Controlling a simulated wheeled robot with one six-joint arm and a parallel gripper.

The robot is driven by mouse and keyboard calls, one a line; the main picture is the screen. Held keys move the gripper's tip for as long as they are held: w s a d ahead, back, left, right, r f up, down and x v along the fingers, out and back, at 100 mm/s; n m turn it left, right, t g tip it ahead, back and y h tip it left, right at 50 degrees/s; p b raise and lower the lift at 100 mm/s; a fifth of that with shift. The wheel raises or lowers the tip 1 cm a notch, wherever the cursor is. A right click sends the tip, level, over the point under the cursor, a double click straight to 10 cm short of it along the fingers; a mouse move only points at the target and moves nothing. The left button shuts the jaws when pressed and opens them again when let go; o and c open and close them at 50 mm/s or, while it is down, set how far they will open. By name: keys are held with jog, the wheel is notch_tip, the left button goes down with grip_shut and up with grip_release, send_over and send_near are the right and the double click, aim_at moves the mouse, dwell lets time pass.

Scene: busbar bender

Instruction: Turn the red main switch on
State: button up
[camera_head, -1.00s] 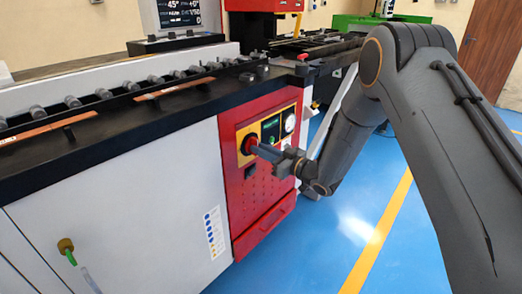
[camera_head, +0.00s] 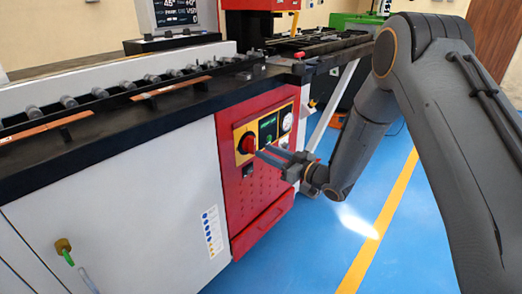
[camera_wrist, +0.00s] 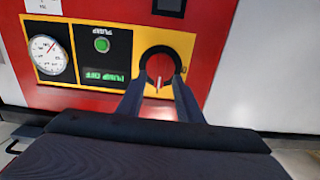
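The red main switch (camera_head: 246,143) is a round knob on a yellow plate, on the red front panel of the machine. In the wrist view, which is upside down, the red knob (camera_wrist: 160,66) has a white mark pointing toward the picture's bottom. My gripper (camera_head: 262,152) is in front of the knob and to its right, seemingly a little apart from it. In the wrist view my gripper (camera_wrist: 158,88) shows two fingers spread, one on each side of the knob's lower part, with nothing between them.
Beside the switch are a green button with a green-lit label (camera_wrist: 102,75) that seems to read PUMP OFF, and a white gauge (camera_wrist: 52,56). The black machine bed (camera_head: 110,120) lies above the panel. The blue floor (camera_head: 330,235) in front is clear.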

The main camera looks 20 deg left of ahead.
jog(key=v, duration=0.3)
jog(key=shift+s+d, duration=0.1)
jog(key=shift+d, duration=0.15)
jog(key=d+r+m+t+h+p, duration=0.1)
jog(key=d+r+m+h+p, duration=0.25)
jog(key=d+h, duration=0.6)
jog(key=d+r+m+t+h+p, duration=0.15)
jog(key=d+r+m+h, duration=0.25)
jog(key=d, duration=1.1)
jog(key=s+d+r+m+g+h+p, duration=0.1)
jog(key=s+d+r+m+g+p, duration=0.1)
jog(key=s, duration=0.9)
jog(key=s+d+r+m+g+h+p, duration=0.1)
jog(key=s+d+g, duration=0.3)
jog(key=s, duration=0.7)
jog(key=s+d+r+m+g+h+p, duration=0.1)
jog(key=s+d+r+m+g+p, duration=0.1)
jog(key=s+d, duration=0.4)
jog(key=s+r+m+g, duration=0.1)
jog(key=s, duration=0.3)
jog(key=shift+s+r+p, duration=0.15)
jog(key=shift+s+p, duration=0.25)
